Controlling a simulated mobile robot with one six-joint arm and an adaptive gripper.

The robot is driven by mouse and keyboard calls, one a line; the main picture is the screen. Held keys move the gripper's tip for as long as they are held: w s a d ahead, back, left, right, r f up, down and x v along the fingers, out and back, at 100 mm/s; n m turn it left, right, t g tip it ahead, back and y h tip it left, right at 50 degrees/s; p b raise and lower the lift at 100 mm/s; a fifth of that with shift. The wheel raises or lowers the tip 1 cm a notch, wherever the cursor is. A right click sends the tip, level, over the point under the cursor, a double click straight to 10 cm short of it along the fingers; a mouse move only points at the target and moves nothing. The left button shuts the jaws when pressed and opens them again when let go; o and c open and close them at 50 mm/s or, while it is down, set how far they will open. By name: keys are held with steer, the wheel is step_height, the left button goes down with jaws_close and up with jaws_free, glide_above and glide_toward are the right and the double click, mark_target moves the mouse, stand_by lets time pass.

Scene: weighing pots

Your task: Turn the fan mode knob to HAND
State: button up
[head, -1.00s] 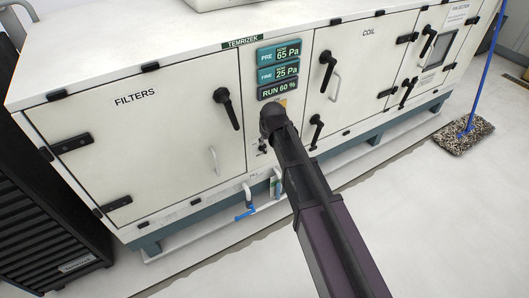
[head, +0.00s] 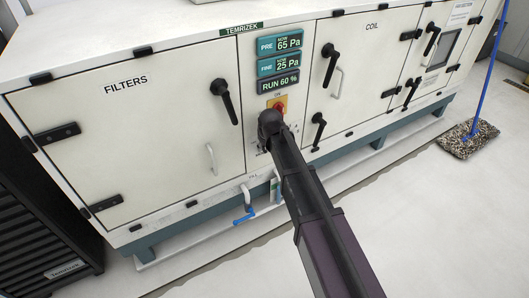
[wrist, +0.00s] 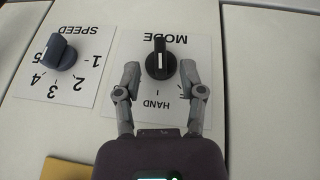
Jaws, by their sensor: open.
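The mode knob (wrist: 160,60) is black and round with a raised grip and a white line running up and down in the wrist view. It sits on a white plate (wrist: 205,55) with the words MODE and HAND upside down. HAND (wrist: 158,104) is printed on the side nearer my gripper's palm. My gripper (wrist: 160,70) is open, with one finger on each side of the knob and a visible gap on both sides. In the head view my arm hides the mode knob and the fingers.
A blue-grey speed knob (wrist: 60,52) on its own numbered plate is left of the mode plate in the wrist view. In the head view a red switch (head: 279,108) on yellow is just above my arm's end, below the displays (head: 279,64). Black door handles (head: 226,100) flank the panel.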

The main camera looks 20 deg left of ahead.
steer(key=shift+b+x, duration=0.8)
steer(key=shift+x, duration=0.45)
jaws_close()
